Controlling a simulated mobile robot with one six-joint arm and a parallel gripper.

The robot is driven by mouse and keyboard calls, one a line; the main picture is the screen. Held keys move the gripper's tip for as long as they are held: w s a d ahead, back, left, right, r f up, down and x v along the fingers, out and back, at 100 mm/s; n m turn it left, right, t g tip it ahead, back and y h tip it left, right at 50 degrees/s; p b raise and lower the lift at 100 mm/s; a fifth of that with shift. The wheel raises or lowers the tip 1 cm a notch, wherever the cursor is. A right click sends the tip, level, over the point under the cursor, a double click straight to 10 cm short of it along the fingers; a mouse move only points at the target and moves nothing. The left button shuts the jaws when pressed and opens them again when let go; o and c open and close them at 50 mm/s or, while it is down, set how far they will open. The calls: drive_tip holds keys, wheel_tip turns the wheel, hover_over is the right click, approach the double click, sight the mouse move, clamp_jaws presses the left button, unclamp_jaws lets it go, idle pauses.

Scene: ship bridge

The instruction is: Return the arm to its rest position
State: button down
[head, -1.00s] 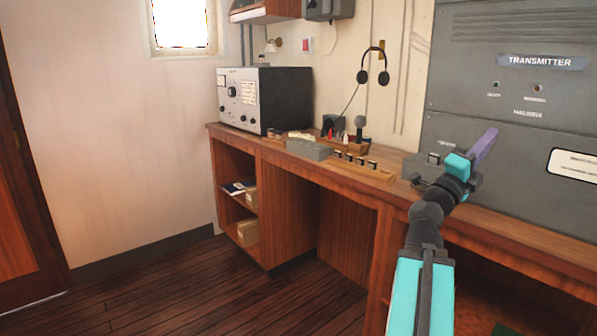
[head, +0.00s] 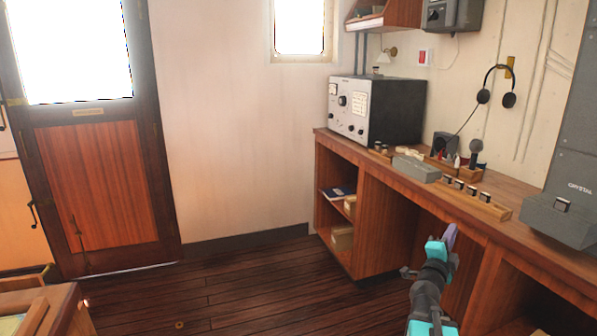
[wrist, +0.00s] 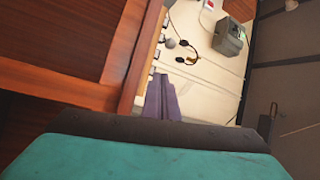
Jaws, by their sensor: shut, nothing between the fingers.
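My arm shows at the lower right in the head view, teal and dark grey. My gripper (head: 450,237), with purple fingers, is in front of the desk's front edge, over the open knee space. Its fingers point up and are shut with nothing between them. In the wrist view the purple fingers (wrist: 162,100) are together and empty, above the teal and dark wrist housing. No object is held.
The wooden desk (head: 400,195) runs along the right wall, bearing a grey radio set (head: 375,108), a grey box (head: 416,168) and a wooden rack (head: 473,198). A wooden door (head: 105,190) stands at left.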

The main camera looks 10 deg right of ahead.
drive_tip(key=w+a+f+n+t+y+p, duration=0.2)
drive_tip(key=w+a+f+n+y, duration=0.4)
drive_tip(key=a+f, duration=0.5)
drive_tip(key=s+a+f+n+g+y+p, duration=0.2)
drive_tip(key=a+f+n+g+y+p, duration=0.45)
drive_tip(key=a+f, duration=2)
drive_tip(key=s+a+f+n+g+y, duration=0.25)
drive_tip(key=s+a+f+n, duration=0.2)
drive_tip(key=s+f, duration=0.45)
drive_tip(key=s+a+f+n+g+y, duration=0.25)
drive_tip(key=s+a+f, duration=0.4)
drive_tip(key=s, duration=0.45)
drive_tip(key=s+d+n+g+h, duration=0.1)
drive_tip(key=s+g, duration=0.3)
drive_tip(key=s, duration=0.5)
drive_tip(key=s+d+n+g, duration=0.2)
drive_tip(key=s+n+g, duration=0.2)
drive_tip(key=s, duration=0.6)
drive_tip(key=shift+d+f+g+h+b, duration=0.35)
drive_tip(key=shift+f+g+b, duration=0.1)
drive_tip(key=shift+g, duration=0.1)
drive_tip(key=shift+s+d, duration=0.1)
drive_tip(key=shift+d, duration=0.05)
